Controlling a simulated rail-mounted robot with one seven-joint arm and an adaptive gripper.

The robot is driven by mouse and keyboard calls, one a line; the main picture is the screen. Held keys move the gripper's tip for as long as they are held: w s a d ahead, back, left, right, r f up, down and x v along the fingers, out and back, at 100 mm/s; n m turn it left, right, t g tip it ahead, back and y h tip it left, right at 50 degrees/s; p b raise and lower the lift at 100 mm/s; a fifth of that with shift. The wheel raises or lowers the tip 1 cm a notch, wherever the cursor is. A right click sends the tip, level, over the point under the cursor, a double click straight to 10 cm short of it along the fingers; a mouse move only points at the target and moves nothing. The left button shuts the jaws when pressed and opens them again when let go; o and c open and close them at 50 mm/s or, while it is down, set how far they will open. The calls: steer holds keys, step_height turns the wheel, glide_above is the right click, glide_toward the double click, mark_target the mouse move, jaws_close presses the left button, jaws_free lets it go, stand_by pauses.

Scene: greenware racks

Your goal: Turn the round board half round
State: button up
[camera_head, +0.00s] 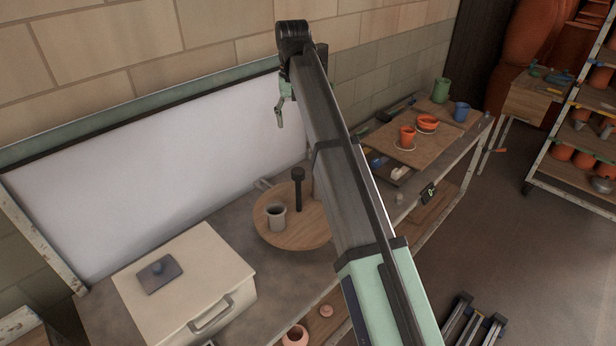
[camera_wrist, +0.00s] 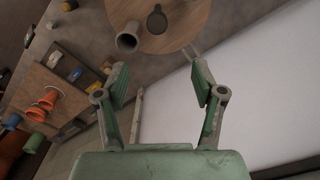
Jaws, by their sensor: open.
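The round board (camera_head: 290,238) is a flat wooden disc on the grey bench in the head view, partly hidden behind my arm. A grey cup (camera_head: 277,217) stands on its left part, and a dark upright post with a knob (camera_head: 297,188) rises from it near the middle. In the wrist view the round board (camera_wrist: 185,22) is at the top, with the grey cup (camera_wrist: 128,38) and the dark knob (camera_wrist: 157,20) on it. My gripper (camera_wrist: 160,72) is open and empty, its two green fingers apart. In the head view my gripper (camera_head: 279,115) is raised well above the bench, before the white panel.
A cream box (camera_head: 190,285) with a handle and a dark lid piece stands left of the board. A wooden board (camera_head: 400,147) with orange pots lies to the right, near green and blue cups. A white panel (camera_head: 150,140) closes the back. A pot rack stands far right.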

mark_target(298, 170)
steer(key=f+p, duration=0.1)
steer(key=f, duration=0.5)
steer(key=f+p, duration=0.1)
steer(key=f, duration=0.5)
steer(key=f+p, duration=0.2)
steer(key=f, duration=0.4)
steer(key=shift+w+d+f, duration=0.25)
steer(key=shift+f, duration=0.15)
jaws_close()
